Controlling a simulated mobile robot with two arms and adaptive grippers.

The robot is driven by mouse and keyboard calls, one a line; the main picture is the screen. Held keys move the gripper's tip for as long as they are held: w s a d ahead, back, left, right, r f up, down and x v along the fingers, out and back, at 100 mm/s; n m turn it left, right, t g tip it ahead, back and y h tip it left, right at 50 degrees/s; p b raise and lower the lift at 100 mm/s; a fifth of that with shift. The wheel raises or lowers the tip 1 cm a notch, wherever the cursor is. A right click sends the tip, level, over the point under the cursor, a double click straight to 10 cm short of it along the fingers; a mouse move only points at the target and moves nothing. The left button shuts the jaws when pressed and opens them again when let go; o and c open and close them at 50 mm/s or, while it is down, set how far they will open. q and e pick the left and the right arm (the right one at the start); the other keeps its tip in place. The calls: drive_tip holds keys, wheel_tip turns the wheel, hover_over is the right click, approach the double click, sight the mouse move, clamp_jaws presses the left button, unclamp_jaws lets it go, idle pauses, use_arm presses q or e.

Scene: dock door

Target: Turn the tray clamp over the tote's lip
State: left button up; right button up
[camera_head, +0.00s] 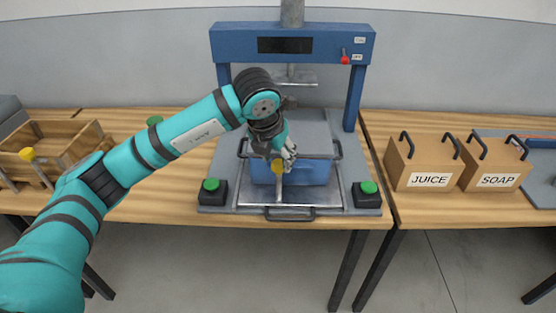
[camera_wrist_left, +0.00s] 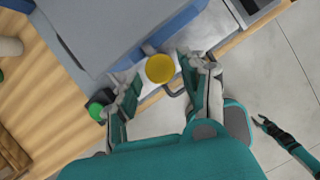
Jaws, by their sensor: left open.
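The tray clamp shows as a yellow round knob (camera_head: 277,165) at the front side of the blue tote (camera_head: 318,174), which sits in the press on a metal tray (camera_head: 325,200). In the left wrist view the knob (camera_wrist_left: 160,68) lies between my left fingers, just beyond their tips. My left gripper (camera_head: 286,155) is open and empty above the tote's front edge; its fingers (camera_wrist_left: 160,88) stand apart on both sides of the knob. The clamp's arm is mostly hidden. My right gripper (camera_wrist_left: 263,122) shows small at the right of the wrist view, its jaws unclear.
A blue press frame (camera_head: 222,45) stands over the tote. Green buttons (camera_head: 211,185) (camera_head: 368,187) flank the tray's front handle (camera_head: 291,216). JUICE (camera_head: 425,165) and SOAP (camera_head: 497,165) boxes stand right.

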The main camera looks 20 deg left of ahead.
use_arm(q)
drive_tip(key=v, duration=0.9)
drive_tip(key=shift+s+r, duration=0.15)
drive_tip(key=shift+r, duration=0.2)
